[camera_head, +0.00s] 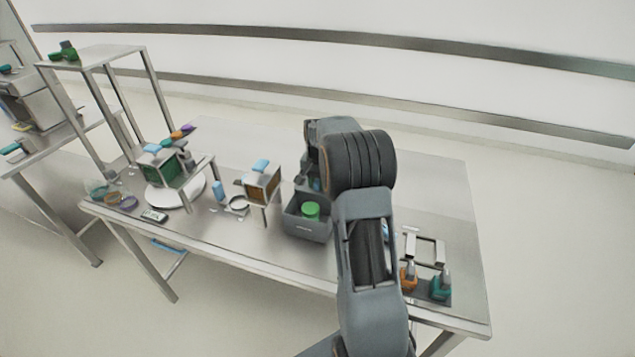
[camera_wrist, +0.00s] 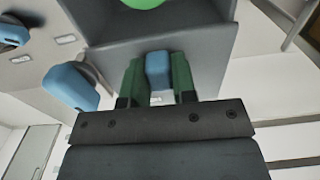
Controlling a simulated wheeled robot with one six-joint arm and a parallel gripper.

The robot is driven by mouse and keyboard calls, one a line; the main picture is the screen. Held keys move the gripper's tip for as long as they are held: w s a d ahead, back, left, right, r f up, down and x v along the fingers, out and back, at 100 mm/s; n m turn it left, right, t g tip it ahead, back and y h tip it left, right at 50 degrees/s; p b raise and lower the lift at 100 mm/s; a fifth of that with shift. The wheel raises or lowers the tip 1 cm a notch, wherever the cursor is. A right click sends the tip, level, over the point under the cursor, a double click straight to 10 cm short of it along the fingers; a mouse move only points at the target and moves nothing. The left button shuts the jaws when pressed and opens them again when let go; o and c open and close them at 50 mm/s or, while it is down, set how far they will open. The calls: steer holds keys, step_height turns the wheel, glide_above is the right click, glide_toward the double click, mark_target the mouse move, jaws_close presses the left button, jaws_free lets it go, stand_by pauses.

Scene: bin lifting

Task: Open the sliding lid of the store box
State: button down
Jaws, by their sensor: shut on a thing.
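The grey store box (camera_head: 306,230) stands on the steel table, left of my arm. A green round thing (camera_head: 310,210) shows inside its open near part, and its edge shows at the top of the wrist view (camera_wrist: 142,3). My gripper (camera_wrist: 158,68) is shut on a blue handle (camera_wrist: 158,66), with one green finger on each side. The handle is against the box's grey surface (camera_wrist: 208,50), in the wrist view. The lid's edges cannot be told apart clearly. In the head view my arm hides most of the gripper and the box's far part.
Left of the box is a small stand with a blue-topped block (camera_head: 262,187). A white turntable (camera_head: 176,193) carries a green box. A rack with orange and teal-handled tools (camera_head: 425,283) is right of my arm. The table's back right (camera_head: 435,180) is clear.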

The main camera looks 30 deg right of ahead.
mark_target(317, 181)
steer(key=c, duration=1.1)
jaws_free()
steer(key=shift+s+d, duration=0.1)
steer(key=shift+d, duration=0.05)
steer(key=shift+o, duration=0.9)
steer(key=shift+a, duration=0.3)
steer(key=shift+d+r, duration=0.1)
steer(key=shift+r, duration=0.45)
step_height(317, 181, up, 13)
steer(key=shift+b, duration=0.3)
steer(key=shift+f, duration=0.1)
steer(key=f, duration=0.1)
steer(key=f+n, duration=0.2)
steer(key=shift+s+a+f, duration=0.25)
steer(key=shift+f, duration=0.1)
steer(key=s+a+n+t, duration=0.2)
steer(key=s+a+n, duration=0.1)
steer(key=s+a, duration=0.5)
steer(key=s+a+n+t, duration=0.2)
steer(key=s+a+n, duration=0.2)
steer(key=s+a, duration=0.4)
steer(key=s, duration=0.7)
steer(key=shift+a+f+n, duration=0.2)
steer(key=shift+a+n, duration=0.05)
steer(key=shift+n, duration=0.05)
